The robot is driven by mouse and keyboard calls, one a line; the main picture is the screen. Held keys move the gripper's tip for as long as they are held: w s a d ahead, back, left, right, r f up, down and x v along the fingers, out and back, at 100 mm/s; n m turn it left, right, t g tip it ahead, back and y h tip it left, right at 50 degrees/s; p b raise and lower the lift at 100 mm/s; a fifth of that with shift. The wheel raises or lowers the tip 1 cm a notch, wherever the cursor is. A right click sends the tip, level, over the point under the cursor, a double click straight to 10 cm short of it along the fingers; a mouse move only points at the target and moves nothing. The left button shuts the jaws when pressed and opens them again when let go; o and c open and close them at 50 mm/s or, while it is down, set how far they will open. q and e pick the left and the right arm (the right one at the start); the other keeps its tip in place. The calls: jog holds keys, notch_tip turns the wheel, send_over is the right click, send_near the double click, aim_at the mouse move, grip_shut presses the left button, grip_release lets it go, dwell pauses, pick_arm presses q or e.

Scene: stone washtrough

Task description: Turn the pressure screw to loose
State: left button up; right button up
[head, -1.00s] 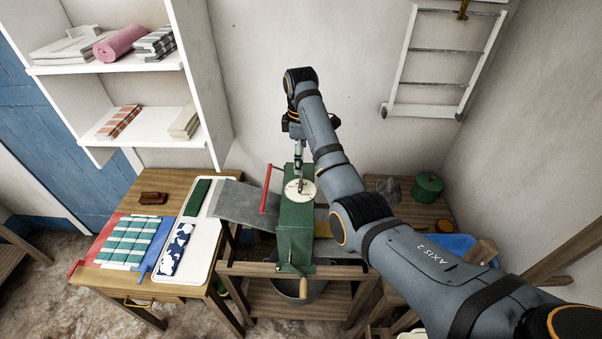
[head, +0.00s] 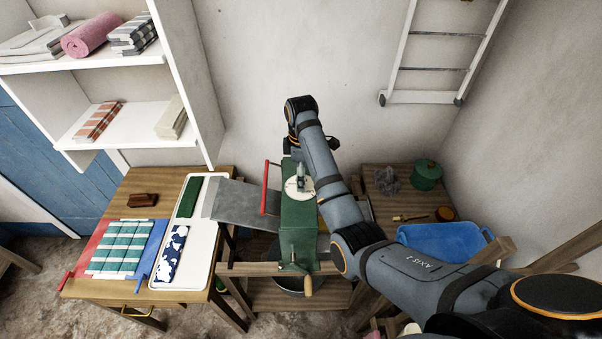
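A green wringer (head: 298,228) stands in the middle of the head view. On its top is a round white dial (head: 296,195) with a small grey-green upright piece at its centre, which looks like the pressure screw (head: 301,178). I cannot read the dial's marks. My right arm reaches in from the right, and its wrist is above and behind the wringer's top. My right gripper (head: 300,163) points down at the screw, mostly hidden by the wrist. Whether its fingers are closed on the screw cannot be made out. My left gripper is not in view.
A red lever (head: 264,188) and a grey sloping board (head: 247,203) are left of the wringer. A wooden table (head: 160,183) holds folded cloths and a white tray (head: 206,215). At right are a blue tub (head: 440,243) and a green pot (head: 425,174). Shelves stand upper left.

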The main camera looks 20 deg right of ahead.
jog(key=c, duration=0.5)
jog(key=shift+m, duration=0.6)
jog(key=m, duration=0.5)
jog(key=shift+r, duration=0.1)
jog(key=m, duration=0.4)
jog(key=shift+d+m, duration=0.1)
jog(key=shift+m, duration=0.2)
jog(key=m, duration=0.6)
jog(key=shift+w, duration=0.1)
jog(key=m, duration=0.6)
jog(key=shift+m, duration=0.4)
jog(key=m, duration=1.1)
jog(key=shift+m, duration=0.4)
jog(key=m, duration=0.6)
jog(key=shift+r, duration=0.1)
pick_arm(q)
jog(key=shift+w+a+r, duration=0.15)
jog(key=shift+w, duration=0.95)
pick_arm(e)
jog(key=m, duration=0.5)
jog(key=shift+m, duration=0.3)
jog(key=shift+r, duration=0.1)
